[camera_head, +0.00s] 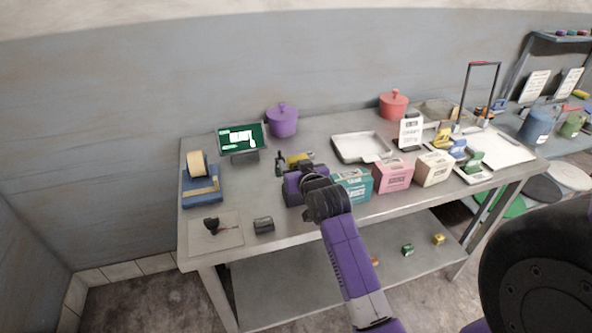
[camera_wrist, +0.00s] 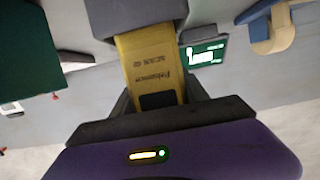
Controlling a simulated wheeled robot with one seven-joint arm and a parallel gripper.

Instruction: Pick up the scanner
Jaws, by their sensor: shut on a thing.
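The scanner (camera_wrist: 147,62) shows in the wrist view as a yellow body with dark print and a dark grey block at its upper end. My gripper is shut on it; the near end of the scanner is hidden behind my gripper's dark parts. In the head view my gripper (camera_head: 299,182) is over the middle of the table, left of the teal box. A bit of the yellow scanner (camera_head: 299,158) shows just behind it. I cannot tell from these views how far the scanner is above the table top.
A lit screen (camera_head: 241,138) and purple pot (camera_head: 282,120) stand behind. A tape roll (camera_head: 198,163) sits on a blue box (camera_head: 201,187) at left. Teal (camera_head: 354,185), pink (camera_head: 393,175) and cream (camera_head: 433,168) boxes stand right. A dark small object (camera_head: 263,225) lies near the front edge.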

